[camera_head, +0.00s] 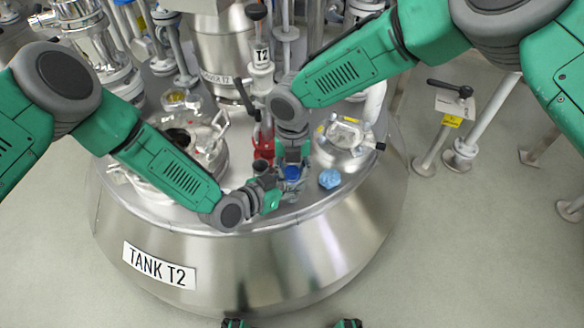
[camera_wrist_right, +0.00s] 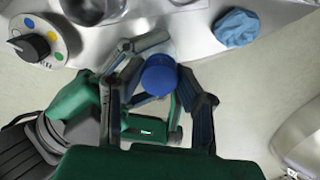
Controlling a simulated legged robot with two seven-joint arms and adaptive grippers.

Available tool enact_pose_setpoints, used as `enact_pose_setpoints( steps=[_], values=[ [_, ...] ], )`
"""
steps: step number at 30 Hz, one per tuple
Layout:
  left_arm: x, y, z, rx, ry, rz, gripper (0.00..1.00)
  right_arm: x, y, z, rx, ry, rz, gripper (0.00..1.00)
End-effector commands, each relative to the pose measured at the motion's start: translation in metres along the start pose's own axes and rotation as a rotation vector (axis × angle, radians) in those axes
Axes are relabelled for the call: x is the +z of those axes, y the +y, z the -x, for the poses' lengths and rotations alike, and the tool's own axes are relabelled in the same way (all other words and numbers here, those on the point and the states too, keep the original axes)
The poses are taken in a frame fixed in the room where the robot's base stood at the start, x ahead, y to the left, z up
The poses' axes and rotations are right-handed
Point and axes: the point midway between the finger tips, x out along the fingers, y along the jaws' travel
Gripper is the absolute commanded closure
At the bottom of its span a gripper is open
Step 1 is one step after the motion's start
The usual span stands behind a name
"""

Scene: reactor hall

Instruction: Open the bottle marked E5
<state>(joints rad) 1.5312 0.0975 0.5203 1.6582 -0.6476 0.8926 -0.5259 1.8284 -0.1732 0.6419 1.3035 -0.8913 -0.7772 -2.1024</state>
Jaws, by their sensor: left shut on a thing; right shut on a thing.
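A small bottle with a round blue cap (camera_head: 292,173) is held at the front edge of the tank top; the cap also shows in the right wrist view (camera_wrist_right: 159,74). No E5 marking is legible. My left gripper (camera_head: 272,196) reaches in from the left and is shut on the bottle's body, which is mostly hidden by fingers. My right gripper (camera_head: 292,160) comes from above and is shut around the blue cap; its fingers (camera_wrist_right: 162,85) stand on both sides of it. The cap sits at the top of the bottle; I cannot tell whether it is loosened.
The steel tank T2 (camera_head: 300,262) lies below both grippers. A crumpled blue cloth (camera_head: 330,178) lies right of the bottle. A red vessel (camera_head: 263,138) stands behind. A dial with a black knob (camera_wrist_right: 30,46) is at the wrist view's left. A round hatch (camera_head: 345,135) is at right.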

Motion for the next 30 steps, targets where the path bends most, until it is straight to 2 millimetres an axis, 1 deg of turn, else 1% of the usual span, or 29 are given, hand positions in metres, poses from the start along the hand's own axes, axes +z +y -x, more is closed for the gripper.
enact_pose_setpoints(
  steps=[18, 30],
  values=[
    [-0.001, -0.001, 0.0, -0.002, 0.001, 0.0, 1.0, 0.0, 0.0, 0.02, 0.0, 0.002, 0.0, 1.0],
    [-0.001, -0.001, 0.0, -0.002, 0.001, 0.0, 1.0, 0.0, 0.0, 0.022, 0.0, 0.001, 0.0, 1.0]
  ],
)
